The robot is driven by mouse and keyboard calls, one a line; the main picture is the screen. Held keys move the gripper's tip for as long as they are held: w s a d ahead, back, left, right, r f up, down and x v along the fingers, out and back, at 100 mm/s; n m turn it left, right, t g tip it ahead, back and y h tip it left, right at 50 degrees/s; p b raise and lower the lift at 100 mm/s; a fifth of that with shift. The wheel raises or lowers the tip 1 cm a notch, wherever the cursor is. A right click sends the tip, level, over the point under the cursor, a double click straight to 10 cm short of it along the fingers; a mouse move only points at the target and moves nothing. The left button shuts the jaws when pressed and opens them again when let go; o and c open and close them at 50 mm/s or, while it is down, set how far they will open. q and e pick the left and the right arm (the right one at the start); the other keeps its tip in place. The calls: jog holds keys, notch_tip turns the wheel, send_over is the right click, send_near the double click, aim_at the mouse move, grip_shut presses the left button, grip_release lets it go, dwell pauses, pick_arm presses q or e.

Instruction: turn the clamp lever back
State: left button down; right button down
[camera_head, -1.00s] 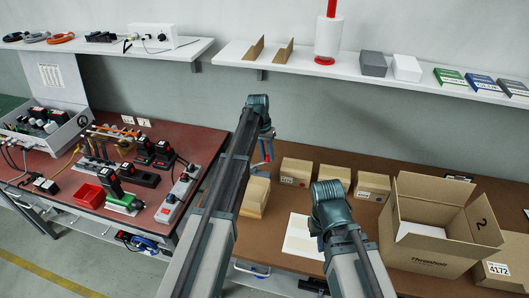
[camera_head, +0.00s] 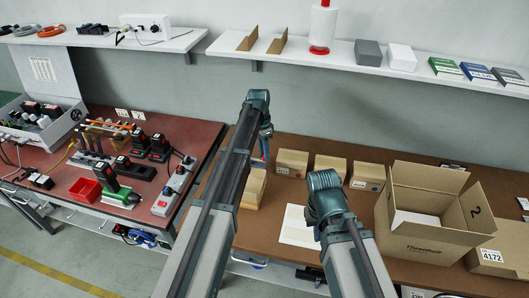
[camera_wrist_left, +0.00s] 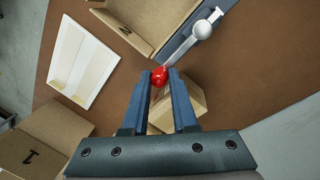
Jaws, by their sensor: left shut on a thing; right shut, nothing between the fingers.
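In the left wrist view, the clamp lever (camera_wrist_left: 202,30) is a silver bar with a round metal hub at the upper right and a red ball knob (camera_wrist_left: 160,77) at its lower end. My left gripper (camera_wrist_left: 164,78) is shut on the red knob, one dark blue finger on each side. In the head view my left arm (camera_head: 236,165) reaches over the brown bench; a small blue and red part (camera_head: 263,152) shows beside it, too small to make out. My right arm (camera_head: 327,200) is bent over the bench, and its gripper is hidden.
An open cardboard box (camera_head: 425,230) stands to the right. Several small cartons (camera_head: 291,162) line the back of the bench. A white sheet or tray (camera_wrist_left: 85,62) and a carton (camera_wrist_left: 180,106) lie close to my left gripper. A red-brown tool bench (camera_head: 135,215) is at the left.

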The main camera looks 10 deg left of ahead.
pick_arm(q)
jog(key=shift+s, duration=0.1)
dwell(0.4)
jog(key=c, duration=0.7)
grip_release()
jog(key=shift+r, duration=0.1)
jog(key=r+p, duration=0.4)
jog(key=w+a+r+p, duration=0.1)
jog(key=r+p, duration=0.8)
jog(key=shift+w+a+r+p, duration=0.2)
jog(key=shift+w+a+p, duration=0.05)
jog(key=shift+w+p, duration=0.1)
jog(key=s+d+f+n+b, duration=0.2)
jog(key=s+d, duration=0.2)
jog(key=s, duration=0.6)
jog(key=s+d+f+n+y+b, duration=0.1)
jog(key=s+d, duration=0.2)
jog(key=s, duration=0.7)
jog(key=s+d+f+n+t+y+b, duration=0.1)
jog(key=s+d, duration=0.3)
jog(key=s, duration=0.6)
jog(key=shift+s+d+f+n+b, duration=0.2)
jog(key=shift+f+n+b, duration=0.2)
jog(key=shift+f, duration=0.05)
jog(key=shift+s+d+f+n+b, duration=0.15)
jog(key=shift+s+f+n+b, duration=0.05)
jog(key=shift+f+n+b, duration=0.2)
